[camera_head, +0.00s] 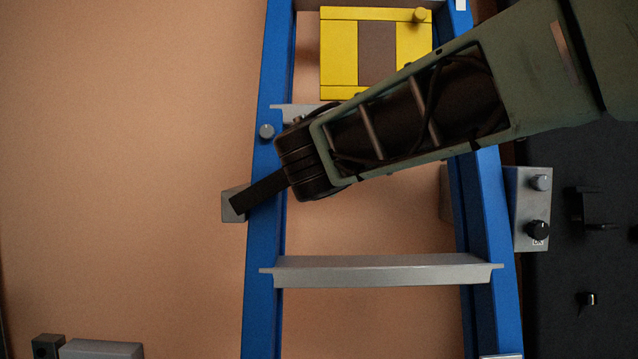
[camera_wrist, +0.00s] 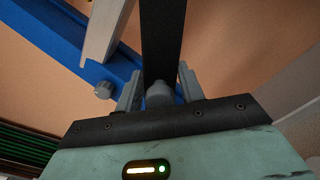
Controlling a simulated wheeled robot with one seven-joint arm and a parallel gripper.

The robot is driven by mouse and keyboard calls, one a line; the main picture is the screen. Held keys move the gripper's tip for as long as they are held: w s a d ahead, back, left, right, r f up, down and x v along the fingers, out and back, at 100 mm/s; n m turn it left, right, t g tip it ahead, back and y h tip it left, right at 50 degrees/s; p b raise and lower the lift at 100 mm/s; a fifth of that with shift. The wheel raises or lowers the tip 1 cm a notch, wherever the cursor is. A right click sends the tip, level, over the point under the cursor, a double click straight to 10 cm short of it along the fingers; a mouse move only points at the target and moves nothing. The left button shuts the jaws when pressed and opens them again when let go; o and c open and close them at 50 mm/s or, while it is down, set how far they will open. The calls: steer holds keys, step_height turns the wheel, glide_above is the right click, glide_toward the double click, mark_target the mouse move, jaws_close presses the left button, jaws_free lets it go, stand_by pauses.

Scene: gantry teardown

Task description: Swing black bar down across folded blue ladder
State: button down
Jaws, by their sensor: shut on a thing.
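The blue ladder (camera_head: 262,250) stands upright against the tan wall, with grey rungs (camera_head: 380,270). Its blue rail also shows in the wrist view (camera_wrist: 50,45). The black bar (camera_head: 258,192) shows only in part in the head view, slanting down-left across the ladder's left rail to a grey block (camera_head: 228,207). The rest is hidden behind my arm. In the wrist view the black bar (camera_wrist: 163,40) runs up from between my fingers. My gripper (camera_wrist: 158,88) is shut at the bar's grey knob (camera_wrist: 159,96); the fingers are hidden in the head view.
A yellow box (camera_head: 339,50) with a brown band sits behind the ladder's top. A black panel (camera_head: 585,260) with hooks fills the right side. A small grey block (camera_head: 100,350) is at bottom left. The left wall is bare.

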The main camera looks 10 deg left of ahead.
step_height(320, 180, down, 9)
steer(key=d+m+b, duration=0.2)
steer(key=m+b, duration=0.4)
steer(key=b, duration=0.9)
steer(key=shift+w+d, duration=0.15)
steer(key=shift+w, duration=0.15)
steer(key=shift+f, duration=0.15)
steer(key=c, duration=1.2)
jaws_free()
steer(key=shift+b, duration=0.3)
steer(key=shift+s, duration=0.15)
steer(key=v, duration=1.7)
steer(key=shift+s, duration=0.1)
